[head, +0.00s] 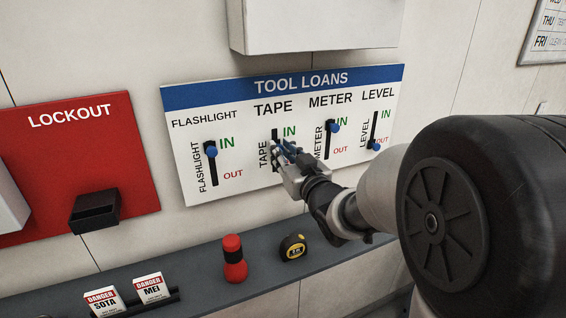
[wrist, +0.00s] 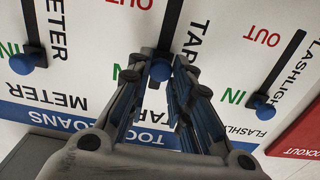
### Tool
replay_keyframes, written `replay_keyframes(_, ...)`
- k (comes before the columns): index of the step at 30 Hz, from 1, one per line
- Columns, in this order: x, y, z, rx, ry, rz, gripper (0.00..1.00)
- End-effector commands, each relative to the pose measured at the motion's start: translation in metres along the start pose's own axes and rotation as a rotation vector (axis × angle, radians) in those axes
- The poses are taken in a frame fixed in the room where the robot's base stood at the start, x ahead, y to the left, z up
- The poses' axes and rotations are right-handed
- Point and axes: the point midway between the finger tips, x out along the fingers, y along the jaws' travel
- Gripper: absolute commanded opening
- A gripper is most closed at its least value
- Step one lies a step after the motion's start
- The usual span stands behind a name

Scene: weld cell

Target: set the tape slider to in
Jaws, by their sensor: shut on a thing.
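The TOOL LOANS board (head: 240,188) hangs on the wall with several vertical sliders. The tape slider's dark slot (head: 275,134) has IN printed beside its upper part; its OUT label is hidden behind my gripper in the head view. My gripper (head: 283,149) is at this slot, shut on the tape slider's blue knob. In the wrist view, where the board appears upside down, the knob (wrist: 160,70) sits between the fingertips (wrist: 160,78). The slot (wrist: 172,25) runs from it toward the OUT side. The knob looks near the IN end, but the fingers hide its exact place.
The flashlight knob (head: 211,152) and meter knob (head: 333,127) stand toward IN; the level knob (head: 375,146) is at OUT. Below is a shelf (head: 205,292) with a red flashlight (head: 234,262) and a tape measure (head: 293,247). A red LOCKOUT board (head: 130,165) is at left.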

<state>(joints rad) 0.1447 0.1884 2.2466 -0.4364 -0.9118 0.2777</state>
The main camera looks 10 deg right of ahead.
Motion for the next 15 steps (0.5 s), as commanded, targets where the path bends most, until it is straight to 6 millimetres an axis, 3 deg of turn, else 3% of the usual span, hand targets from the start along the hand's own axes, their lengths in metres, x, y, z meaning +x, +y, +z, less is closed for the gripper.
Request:
replay_keyframes(1, 0.0, 0.0, -0.019, -0.002, 0.005, -0.001, 0.0)
replay_keyframes(3, 0.0, 0.0, -0.029, -0.001, 0.006, -0.001, 0.0)
replay_keyframes(15, 0.001, 0.0, -0.036, -0.001, 0.01, 0.0, 0.0)
